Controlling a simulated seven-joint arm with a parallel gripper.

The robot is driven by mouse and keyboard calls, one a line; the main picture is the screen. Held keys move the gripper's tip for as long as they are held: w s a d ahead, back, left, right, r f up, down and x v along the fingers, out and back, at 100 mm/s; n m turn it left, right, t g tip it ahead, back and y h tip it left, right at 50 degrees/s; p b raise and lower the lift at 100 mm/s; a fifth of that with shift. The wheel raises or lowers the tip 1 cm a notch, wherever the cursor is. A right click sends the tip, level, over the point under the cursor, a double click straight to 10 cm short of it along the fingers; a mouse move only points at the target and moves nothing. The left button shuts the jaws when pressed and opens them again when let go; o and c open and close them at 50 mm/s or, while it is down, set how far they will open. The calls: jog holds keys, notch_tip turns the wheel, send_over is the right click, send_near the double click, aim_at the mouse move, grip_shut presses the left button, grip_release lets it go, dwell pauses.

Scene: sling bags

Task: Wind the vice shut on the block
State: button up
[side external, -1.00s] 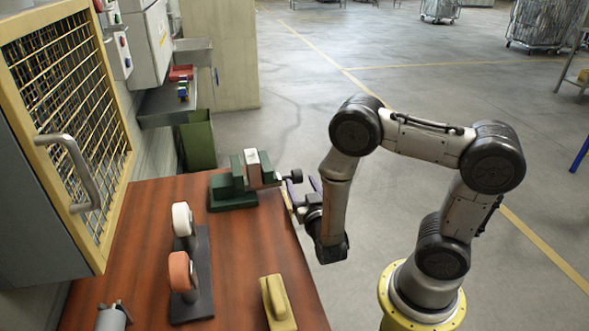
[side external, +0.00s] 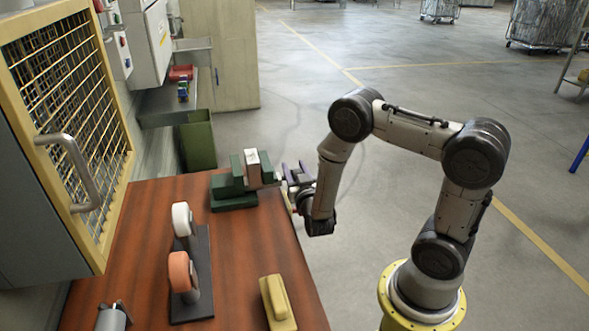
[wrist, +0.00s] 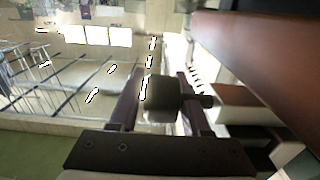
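The green vice (side external: 233,203) stands at the far right edge of the wooden bench. A block with a pale top (side external: 252,157) sits upright between its jaws; I cannot tell whether both jaws touch it. The vice's dark round handle (wrist: 163,90) shows in the wrist view at the end of its screw. My gripper (side external: 297,173) has purple fingers and is at the handle's side of the vice. In the wrist view, my gripper's fingers (wrist: 161,100) stand apart on either side of the handle, with a visible gap at the left finger. In the side view the fingers mostly hide the handle.
A dark stand (side external: 203,260) with a white and an orange wheel is on the bench. A yellow block-like object (side external: 277,300) lies near the front, a grey cylinder (side external: 112,318) at front left. A caged cabinet (side external: 70,130) borders the left.

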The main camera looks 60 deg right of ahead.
aim_at(295, 180)
grip_shut()
jog(key=shift+f+g+y, duration=0.3)
jog(key=shift+g+y, duration=0.9)
jog(key=shift+s+f+g+y, duration=0.1)
jog(key=shift+f+g+y, duration=0.15)
jog(key=shift+g+y, duration=0.35)
jog(key=shift+f+g+y, duration=0.2)
jog(key=shift+g+y, duration=0.4)
jog(key=shift+s+a+f+g+y, duration=0.15)
jog(key=shift+f+g+y, duration=0.1)
jog(key=shift+g+y, duration=0.35)
jog(key=shift+s+a+f+g+y, duration=0.15)
jog(key=shift+f+g+y, duration=0.1)
jog(key=shift+g+y, duration=0.35)
jog(key=shift+s+a+f+g+y, duration=0.15)
jog(key=shift+f+g+y, duration=0.1)
jog(key=shift+g+y, duration=0.55)
jog(key=shift+o, duration=1.8)
grip_release()
